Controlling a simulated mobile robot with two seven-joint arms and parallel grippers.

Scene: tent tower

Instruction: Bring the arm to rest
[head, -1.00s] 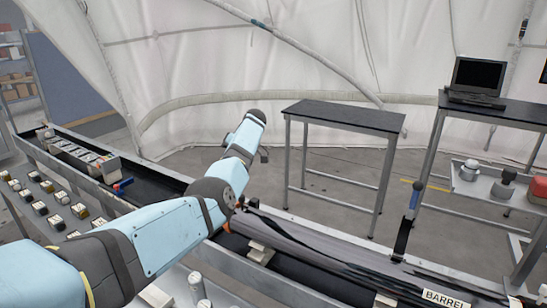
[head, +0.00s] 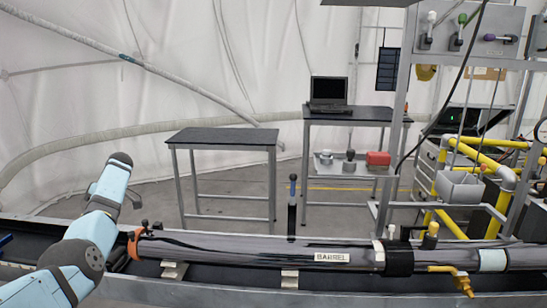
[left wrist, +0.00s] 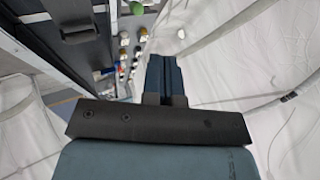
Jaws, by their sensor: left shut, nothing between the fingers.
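My left arm (head: 93,230) comes in from the lower left of the head view, in blue and dark grey. It rises in front of the long bench and bends at a dark joint near the white tent wall. In the left wrist view my left gripper (left wrist: 164,68) has its dark blue fingers together with nothing between them. It points out over open space, clear of the bench. My right gripper is in neither view.
A long trough bench (head: 220,290) holds a dark tube labelled BARREL (head: 335,257). Behind stand an empty black-topped table (head: 222,137) and a table with a laptop (head: 328,93). Yellow pipes (head: 490,165) stand at right. Small bottles (left wrist: 125,50) show in the wrist view.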

